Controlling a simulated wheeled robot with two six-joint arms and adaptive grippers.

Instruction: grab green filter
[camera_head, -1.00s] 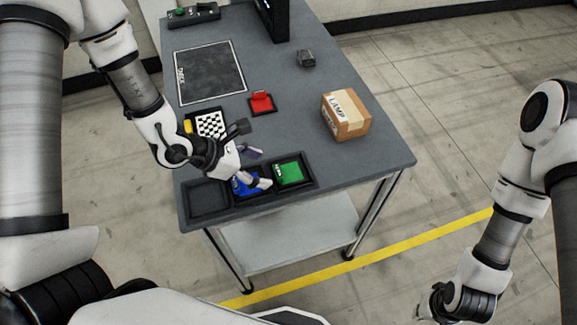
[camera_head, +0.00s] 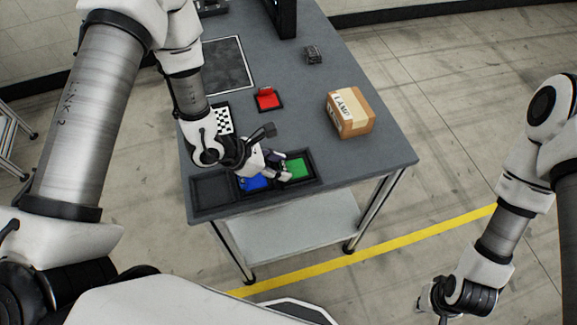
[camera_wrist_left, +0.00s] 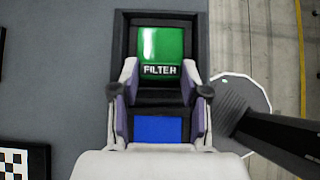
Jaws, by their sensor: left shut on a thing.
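The green filter (camera_head: 296,167) sits in the right compartment of the black tray (camera_head: 317,182) at the table's near edge. In the left wrist view the green filter (camera_wrist_left: 163,48) shows its "FILTER" label between my left fingertips. My left gripper (camera_head: 284,171) reaches over the tray and is shut on the green filter's near end; it also shows in the left wrist view (camera_wrist_left: 159,72). My right gripper (camera_head: 432,304) hangs off the table at the lower right; its fingers are too unclear to read.
A blue filter (camera_head: 254,183) lies in the middle compartment, below my left gripper. The left compartment is empty. A red filter (camera_head: 267,97) stands in a holder farther back. A cardboard lamp box (camera_head: 350,112) and a small dark block (camera_head: 313,54) stand to the right.

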